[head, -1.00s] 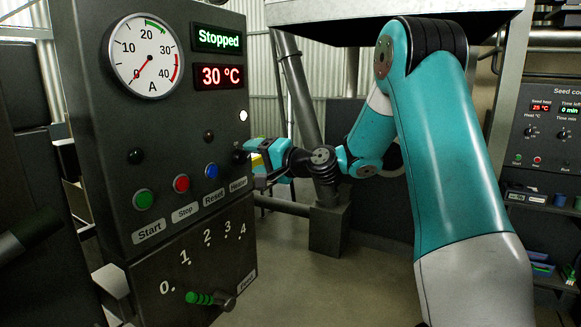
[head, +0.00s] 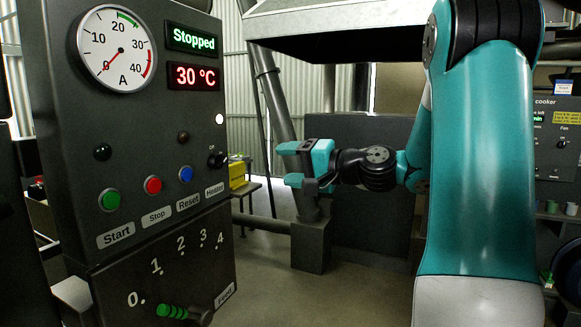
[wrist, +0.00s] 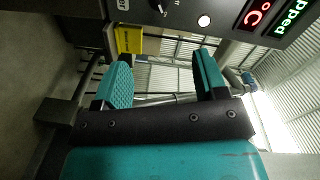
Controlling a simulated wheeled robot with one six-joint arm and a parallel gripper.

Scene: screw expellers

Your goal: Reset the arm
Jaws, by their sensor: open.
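My gripper (head: 290,163) is open and empty in the head view, to the right of the control panel (head: 60,170) and apart from it. Its teal fingers point left toward the panel's side. In the wrist view my gripper (wrist: 158,80) shows two spread fingers with nothing between them. My teal arm (head: 478,170) is bent, with its upper link at the right of the head view and the forearm reaching left. The heater knob (head: 217,158) on the panel stands free, left of the fingers.
The panel shows "Stopped" (head: 192,39), 30 °C (head: 193,76) and a dial (head: 117,48) near 0. The green feed lever (head: 178,312) is at the panel's bottom. A yellow object (head: 237,174) stands behind the panel. A metal hopper (head: 340,22) hangs above my gripper. A cooker panel (head: 556,140) is at right.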

